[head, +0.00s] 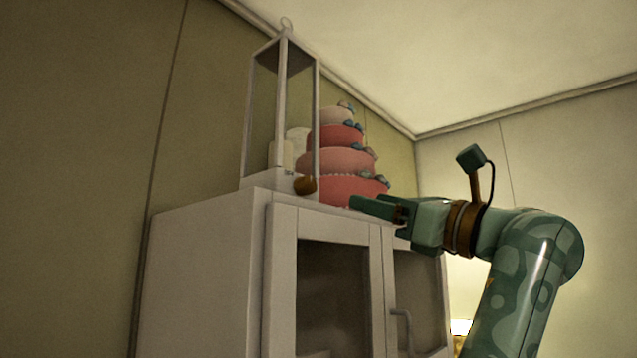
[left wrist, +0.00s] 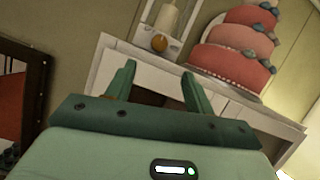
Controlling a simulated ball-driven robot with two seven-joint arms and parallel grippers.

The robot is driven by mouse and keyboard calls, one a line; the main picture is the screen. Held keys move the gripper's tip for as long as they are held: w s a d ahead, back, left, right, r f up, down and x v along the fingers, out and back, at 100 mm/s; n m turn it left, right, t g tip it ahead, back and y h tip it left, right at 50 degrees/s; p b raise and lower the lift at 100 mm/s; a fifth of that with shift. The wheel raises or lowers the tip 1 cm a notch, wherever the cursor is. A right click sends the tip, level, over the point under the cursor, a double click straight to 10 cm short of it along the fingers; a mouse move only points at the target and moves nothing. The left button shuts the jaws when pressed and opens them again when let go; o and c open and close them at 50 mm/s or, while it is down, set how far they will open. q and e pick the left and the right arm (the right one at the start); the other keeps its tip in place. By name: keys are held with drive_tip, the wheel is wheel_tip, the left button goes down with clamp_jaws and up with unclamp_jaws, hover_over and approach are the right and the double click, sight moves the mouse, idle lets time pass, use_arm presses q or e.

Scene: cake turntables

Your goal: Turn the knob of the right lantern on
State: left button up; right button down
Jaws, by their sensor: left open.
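A tall pale lantern (head: 283,120) with open sides and candles (head: 282,155) inside stands on top of a white cabinet (head: 205,280). No flame shows on the candles. Its round brown knob (head: 305,185) sits low on the front of its base. The lantern (left wrist: 172,22) is cut off at the top of the left wrist view, where the knob (left wrist: 159,42) shows beyond the fingertips. My left gripper (head: 372,206) is open and empty, to the right of the knob and apart from it. In the left wrist view its fingers (left wrist: 158,82) point toward the cabinet top. My right gripper is not in view.
A tiered pink and red cake (head: 340,162) stands right beside the lantern, behind my left gripper. The cabinet has glass-paned doors and a handle (head: 401,325). A bright glowing object (head: 461,327) shows low at the right. A dark frame (left wrist: 38,75) stands at the left wrist view's left.

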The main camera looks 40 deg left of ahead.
sight(311, 185)
use_arm(q)
drive_tip(key=p+x, duration=0.4)
drive_tip(key=x, duration=0.7)
drive_tip(key=shift+a+r, duration=0.25)
drive_tip(key=shift+a, duration=0.05)
drive_tip(key=shift+a+r, duration=0.1)
drive_tip(key=shift+a, duration=0.45)
drive_tip(key=c, duration=1)
